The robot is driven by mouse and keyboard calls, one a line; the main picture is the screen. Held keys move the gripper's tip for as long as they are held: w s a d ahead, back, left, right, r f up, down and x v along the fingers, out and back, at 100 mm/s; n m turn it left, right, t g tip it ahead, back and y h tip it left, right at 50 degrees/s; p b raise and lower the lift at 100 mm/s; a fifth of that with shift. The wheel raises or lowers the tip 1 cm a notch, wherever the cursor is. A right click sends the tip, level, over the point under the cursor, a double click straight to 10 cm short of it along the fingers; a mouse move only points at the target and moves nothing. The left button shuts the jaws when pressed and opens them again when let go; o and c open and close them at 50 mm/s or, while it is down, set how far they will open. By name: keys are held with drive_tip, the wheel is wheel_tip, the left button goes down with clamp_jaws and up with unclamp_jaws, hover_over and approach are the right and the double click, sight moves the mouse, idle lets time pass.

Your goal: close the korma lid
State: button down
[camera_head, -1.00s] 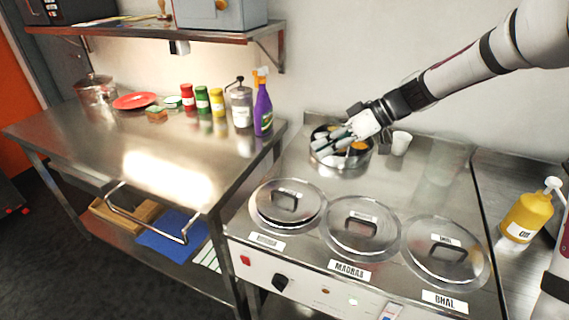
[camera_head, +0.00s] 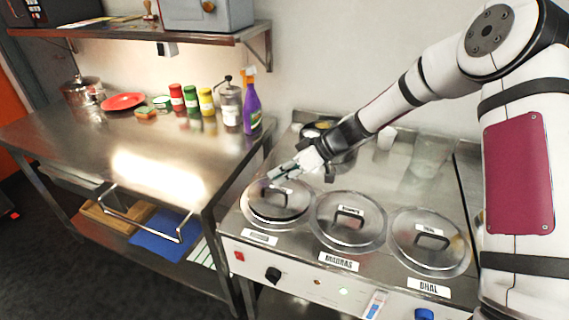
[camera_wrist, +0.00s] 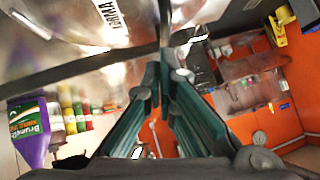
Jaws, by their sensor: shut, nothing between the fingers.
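The korma lid (camera_head: 285,208) is the round metal lid at the left of a row of three on the steel counter. Contact with the lid is unclear.
The Madras lid (camera_head: 347,222) and the Dhal lid (camera_head: 430,243) lie to the right. A round spice tin (camera_head: 312,131), partly hidden by my arm, and a white cup (camera_head: 387,138) stand behind. A purple spray bottle (camera_head: 252,110) stands on the left table.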

drive_tip(key=shift+f, duration=0.25)
drive_tip(key=shift+s+a+f, duration=0.2)
drive_tip(key=shift+s+f, duration=0.4)
drive_tip(key=shift+f, duration=0.15)
